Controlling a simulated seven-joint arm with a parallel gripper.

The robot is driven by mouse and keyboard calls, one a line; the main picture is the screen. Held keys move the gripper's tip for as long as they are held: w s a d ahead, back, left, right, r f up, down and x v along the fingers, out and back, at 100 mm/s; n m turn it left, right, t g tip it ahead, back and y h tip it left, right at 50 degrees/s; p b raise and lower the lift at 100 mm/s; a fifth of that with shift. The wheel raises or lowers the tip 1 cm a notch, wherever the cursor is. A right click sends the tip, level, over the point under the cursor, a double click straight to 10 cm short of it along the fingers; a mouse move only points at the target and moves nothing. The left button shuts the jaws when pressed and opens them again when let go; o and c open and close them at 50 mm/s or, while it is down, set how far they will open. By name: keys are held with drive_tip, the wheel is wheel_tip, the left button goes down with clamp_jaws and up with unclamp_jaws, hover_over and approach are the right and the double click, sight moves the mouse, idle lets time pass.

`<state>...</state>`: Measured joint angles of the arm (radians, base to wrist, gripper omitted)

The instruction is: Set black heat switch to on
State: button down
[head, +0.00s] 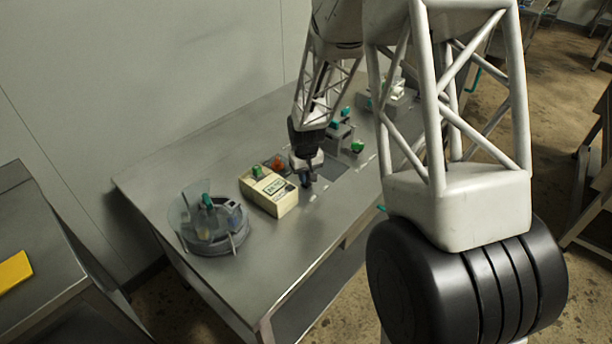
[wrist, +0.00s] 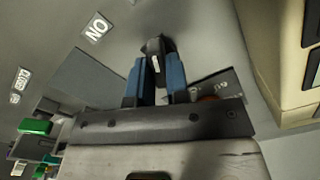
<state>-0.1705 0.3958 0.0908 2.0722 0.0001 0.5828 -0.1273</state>
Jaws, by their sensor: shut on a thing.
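The black switch (wrist: 155,46) shows in the wrist view as a dark knob with a white mark on its face. It sits between the tips of my gripper's two blue fingers (wrist: 156,68), and my gripper is shut on it. A small white label (wrist: 97,27) with the letters O and N lies on the grey surface to the upper left of the switch. In the head view my gripper (head: 307,179) is low over the metal table, just right of a cream box. The switch cannot be made out clearly there.
The cream box (head: 284,206) with a green top piece stands close beside my gripper. A round device with clear panels (head: 212,240) stands further left on the metal table (head: 270,275). Green-topped fixtures (head: 357,147) stand behind to the right. The table's front left is clear.

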drive_tip(key=shift+n, duration=0.4)
drive_tip(key=n, duration=0.5)
drive_tip(key=shift+a, duration=0.1)
drive_tip(key=n, duration=0.5)
drive_tip(key=shift+s+a, duration=0.1)
drive_tip(key=shift+s, duration=0.05)
drive_tip(key=shift+n, duration=0.3)
drive_tip(key=c, duration=1.1)
unclamp_jaws()
drive_tip(key=shift+r, duration=0.2)
drive_tip(key=shift+r, duration=3.75)
